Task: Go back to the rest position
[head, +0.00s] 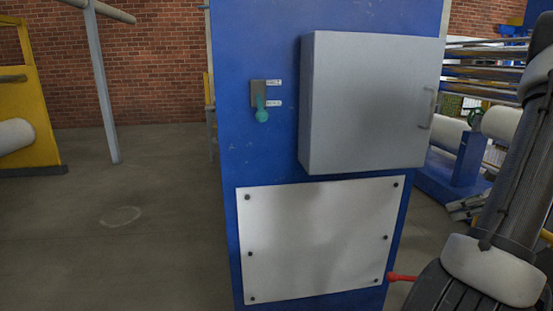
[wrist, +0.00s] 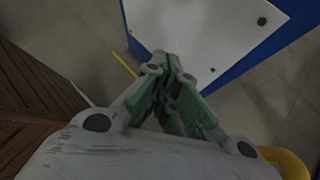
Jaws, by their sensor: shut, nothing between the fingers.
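My gripper (wrist: 168,66) is in the wrist view, its fingers brought together with nothing between them. It points toward the blue machine cabinet (wrist: 249,60) and its white lower panel (wrist: 205,30), and appears apart from both. In the head view my gripper is not visible; only part of my arm shows at the right edge. The blue cabinet (head: 258,160) stands upright in the middle of the head view. It carries a closed grey box (head: 368,103) and a small lever with a teal handle (head: 262,112), which hangs downward.
A brown slatted surface (wrist: 40,105) lies at the left of the wrist view. In the head view, a yellow machine frame (head: 38,120) and a grey post (head: 101,85) stand at left, rollers (head: 502,124) at right. Concrete floor (head: 130,240) left of the cabinet is clear.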

